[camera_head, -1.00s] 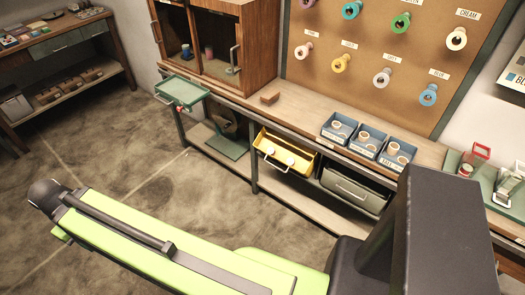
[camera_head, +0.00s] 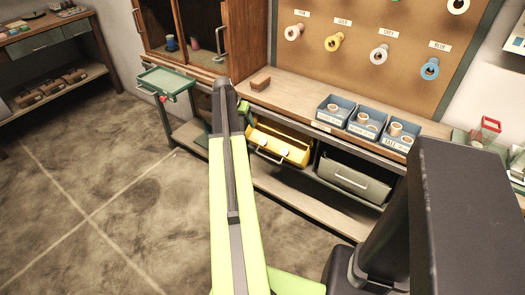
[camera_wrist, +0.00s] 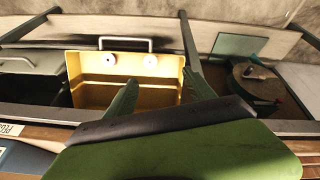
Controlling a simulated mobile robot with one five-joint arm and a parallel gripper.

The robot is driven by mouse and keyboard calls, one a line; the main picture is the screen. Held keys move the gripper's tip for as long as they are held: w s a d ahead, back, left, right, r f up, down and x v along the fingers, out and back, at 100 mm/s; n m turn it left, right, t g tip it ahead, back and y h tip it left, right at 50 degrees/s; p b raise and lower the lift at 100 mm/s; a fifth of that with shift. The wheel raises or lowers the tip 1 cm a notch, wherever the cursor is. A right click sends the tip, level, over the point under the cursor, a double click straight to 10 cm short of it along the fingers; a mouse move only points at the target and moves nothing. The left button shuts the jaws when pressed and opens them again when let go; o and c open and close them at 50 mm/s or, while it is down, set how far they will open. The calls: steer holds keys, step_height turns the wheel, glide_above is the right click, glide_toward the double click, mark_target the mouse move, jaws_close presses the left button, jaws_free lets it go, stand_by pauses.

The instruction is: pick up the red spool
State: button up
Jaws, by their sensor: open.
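A small reddish spool (camera_head: 195,43) stands in the open-fronted wooden cabinet at the top left of the head view, right of a blue one (camera_head: 170,43). A small red round thing (camera_head: 163,98) also shows at the front of the green tray; I cannot tell whether it is a spool or a knob. My gripper (camera_wrist: 162,92) is open and empty in the wrist view, its two green fingers spread before the yellow drawer. In the head view my arm mostly hides it, near the bench edge. No red spool is clear in the wrist view.
The yellow drawer (camera_head: 280,143) is pulled out, with two white round pieces (camera_wrist: 150,60) at its handle side. A green tray (camera_head: 180,77) juts out left of the bench. Blue bins (camera_head: 335,117) and a brown block (camera_head: 260,83) stand on the bench. The floor at left is clear.

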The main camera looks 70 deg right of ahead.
steer(key=s+d, duration=0.2)
steer(key=s, duration=0.1)
steer(key=b, duration=1.1)
glide_above(262, 141)
steer(key=w+a, duration=0.1)
steer(key=a, duration=0.2)
steer(key=shift+m, duration=0.3)
step_height(262, 141, down, 11)
steer(key=shift+w+d+f, duration=0.1)
steer(key=shift+w+f, duration=0.05)
steer(key=shift+d+f, duration=0.2)
steer(key=b+x, duration=0.5)
steer(key=shift+s+d, duration=0.1)
steer(key=shift+s, duration=0.3)
steer(key=shift+r, duration=0.15)
jaws_close()
steer(key=shift+r, duration=0.1)
